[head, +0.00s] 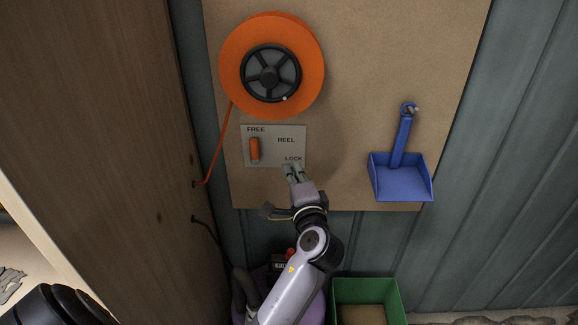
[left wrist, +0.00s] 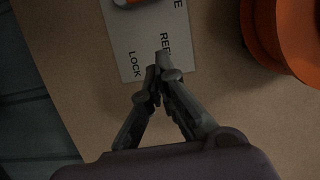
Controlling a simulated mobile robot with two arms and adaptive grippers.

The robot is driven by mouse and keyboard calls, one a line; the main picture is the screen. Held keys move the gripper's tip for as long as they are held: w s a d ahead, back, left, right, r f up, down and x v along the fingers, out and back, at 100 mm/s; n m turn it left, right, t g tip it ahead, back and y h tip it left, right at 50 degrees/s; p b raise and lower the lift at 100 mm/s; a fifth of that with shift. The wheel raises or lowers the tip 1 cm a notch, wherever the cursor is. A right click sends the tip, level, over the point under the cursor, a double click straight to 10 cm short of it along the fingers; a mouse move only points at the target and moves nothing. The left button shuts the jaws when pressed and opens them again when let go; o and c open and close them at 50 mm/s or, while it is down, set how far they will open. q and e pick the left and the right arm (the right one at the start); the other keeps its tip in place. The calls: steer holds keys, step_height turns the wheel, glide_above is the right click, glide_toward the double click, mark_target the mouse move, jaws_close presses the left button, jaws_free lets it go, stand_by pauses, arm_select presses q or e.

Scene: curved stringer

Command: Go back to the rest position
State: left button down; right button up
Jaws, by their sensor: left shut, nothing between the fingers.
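My left gripper (head: 292,172) is shut and empty, in front of the lower right corner of the grey label plate (head: 275,133), near the word LOCK. In the left wrist view its fingertips (left wrist: 160,72) meet over the plate (left wrist: 150,38); I cannot tell if they touch it. An orange lever (head: 254,149) stands upright under the word FREE, apart from the fingers. Above the plate hangs an orange reel (head: 232,75) with a black hub; its edge also shows in the left wrist view (left wrist: 290,35). My right gripper is not in view.
A blue dustpan (head: 402,180) hangs on the brown board (head: 365,60) to the right. A tall wooden panel (head: 100,110) stands close on the left. A green bin (head: 388,292) is below, right of my left arm. An orange strap runs from the reel to the wooden panel.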

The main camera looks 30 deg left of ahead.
arm_select(q)
steer(key=s+d+f+n+g+h, duration=0.2)
steer(key=s+f+n+g+h, duration=0.3)
steer(key=s+f, duration=0.9)
steer(key=s+d+f+n+g+h, duration=0.1)
steer(key=s+d+f+g+h, duration=0.1)
steer(key=s+d+f+h, duration=0.45)
steer(key=s+d+f+n+g+h, duration=0.15)
steer(key=s+d+f, duration=0.25)
steer(key=s, duration=0.5)
step_height(320, 180, down, 26)
steer(key=s+m+g, duration=0.1)
steer(key=s+g, duration=0.1)
steer(key=s+a+f+g, duration=0.1)
steer(key=s+a+f, duration=0.2)
steer(key=s+f, duration=1.2)
steer(key=shift+s+a+f, duration=0.15)
steer(key=shift+s+a, duration=0.05)
steer(key=shift+s, duration=0.5)
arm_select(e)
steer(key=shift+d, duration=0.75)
